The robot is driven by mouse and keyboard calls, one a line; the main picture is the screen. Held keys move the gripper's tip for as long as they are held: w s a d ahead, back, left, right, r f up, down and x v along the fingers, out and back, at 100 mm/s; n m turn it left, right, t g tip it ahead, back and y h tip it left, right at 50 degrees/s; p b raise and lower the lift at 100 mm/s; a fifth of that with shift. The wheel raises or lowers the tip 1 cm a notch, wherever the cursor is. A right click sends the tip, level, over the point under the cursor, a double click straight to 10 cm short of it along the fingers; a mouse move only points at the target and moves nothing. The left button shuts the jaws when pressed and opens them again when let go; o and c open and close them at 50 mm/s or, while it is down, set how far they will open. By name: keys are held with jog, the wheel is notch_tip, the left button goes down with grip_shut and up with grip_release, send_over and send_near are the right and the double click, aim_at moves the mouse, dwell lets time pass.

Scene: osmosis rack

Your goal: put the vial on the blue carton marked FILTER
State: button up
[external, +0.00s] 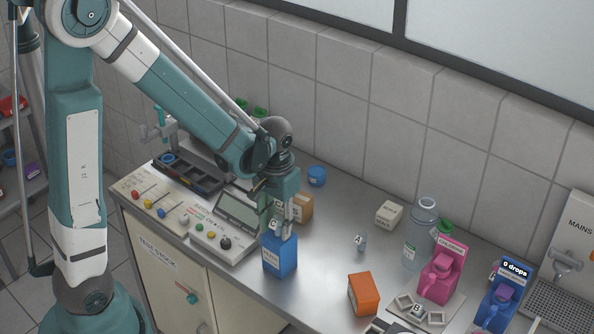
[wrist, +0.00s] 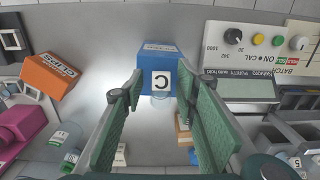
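A blue carton (external: 280,258) stands near the front edge of the bench, below my gripper; its label is too small to read. It also shows in the wrist view (wrist: 158,57). A small clear vial with a white label marked C (wrist: 161,81) is between my fingers, overlapping the carton's near side in that view. My gripper (wrist: 160,75) points down, its green fingers apart with gaps on both sides of the vial. In the external view the fingers partly hide the vial at the carton's top; contact between vial and carton cannot be told.
An orange carton (external: 363,294), a vial marked A (external: 360,241) and a cream box (external: 389,214) stand to the right. A brown box (external: 301,207) is close behind my gripper. A control panel (external: 222,240) lies left. Pink (external: 440,275) and blue (external: 497,308) jugs stand far right.

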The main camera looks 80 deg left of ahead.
aim_at(277, 220)
jog(key=shift+r, duration=0.1)
jog(key=shift+d+r+p, duration=0.2)
jog(key=shift+r+p, duration=0.15)
jog(key=shift+r, duration=5.7)
jog(key=s+d+r+m+t, duration=0.1)
jog(key=d+r+m+t, duration=0.1)
jog(key=d, duration=0.8)
jog(key=s+d+r+m+t, duration=0.1)
jog(key=d+r+m, duration=0.3)
jog(key=d, duration=0.7)
jog(key=s+d+r+m+t, duration=0.1)
jog(key=d+r+m+t, duration=0.2)
jog(key=d, duration=0.8)
jog(key=shift+r+t, duration=0.6)
jog(key=shift+r, duration=0.15)
